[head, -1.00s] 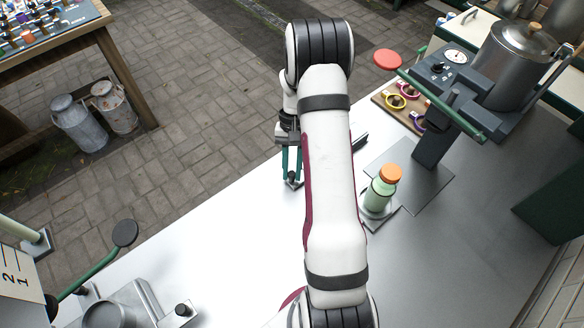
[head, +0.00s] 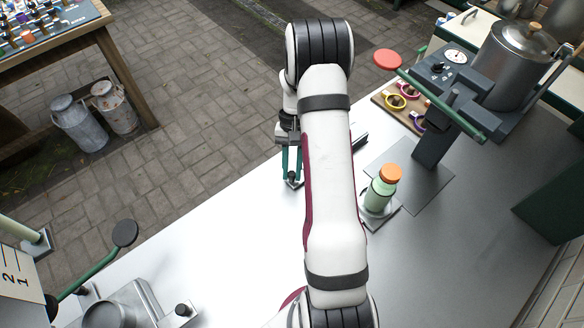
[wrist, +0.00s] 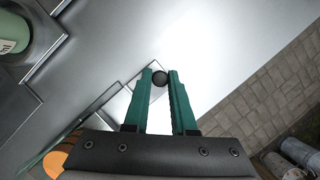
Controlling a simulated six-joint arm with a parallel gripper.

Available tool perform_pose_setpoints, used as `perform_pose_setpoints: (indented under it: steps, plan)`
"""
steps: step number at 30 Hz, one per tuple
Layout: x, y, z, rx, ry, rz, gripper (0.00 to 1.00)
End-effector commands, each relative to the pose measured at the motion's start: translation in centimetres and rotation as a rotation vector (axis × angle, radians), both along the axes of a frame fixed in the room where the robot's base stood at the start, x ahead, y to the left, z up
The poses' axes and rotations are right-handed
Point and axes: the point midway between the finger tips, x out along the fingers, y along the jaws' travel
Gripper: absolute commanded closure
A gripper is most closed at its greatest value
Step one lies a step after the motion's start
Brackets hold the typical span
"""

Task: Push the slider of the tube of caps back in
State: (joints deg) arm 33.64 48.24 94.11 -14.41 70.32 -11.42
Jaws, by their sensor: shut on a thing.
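My gripper (head: 292,182) is at the far edge of the metal counter, left of my arm in the head view. In the wrist view its green fingers (wrist: 160,82) are closed on a small dark round knob (wrist: 159,78). The knob seems to be the slider's; a thin pale plate (wrist: 118,102) lies just left of it. I cannot make out the tube of caps; my arm hides the counter beside the gripper in the head view. Whether the slider is in or out I cannot tell.
A pale green bottle (head: 381,193) with an orange cap stands on a small plate right of my arm. A green lever (head: 440,104) with a red knob (head: 387,59) is at upper right.

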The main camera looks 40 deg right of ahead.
Motion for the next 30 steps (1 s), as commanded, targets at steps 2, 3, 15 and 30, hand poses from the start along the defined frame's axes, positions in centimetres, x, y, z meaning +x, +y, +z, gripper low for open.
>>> perform_pose_setpoints:
  steps: [2, 3, 15, 30]
  plan:
    - [0.0, 0.0, 0.1, 0.0, 0.0, -0.001, 1.0]
    - [0.0, 0.0, 0.1, 0.0, 0.0, -0.001, 1.0]
    - [0.0, -0.6, 0.1, 0.0, 0.0, -0.004, 1.0]
    - [0.1, -4.0, 0.1, -0.002, -0.001, -0.001, 1.0]
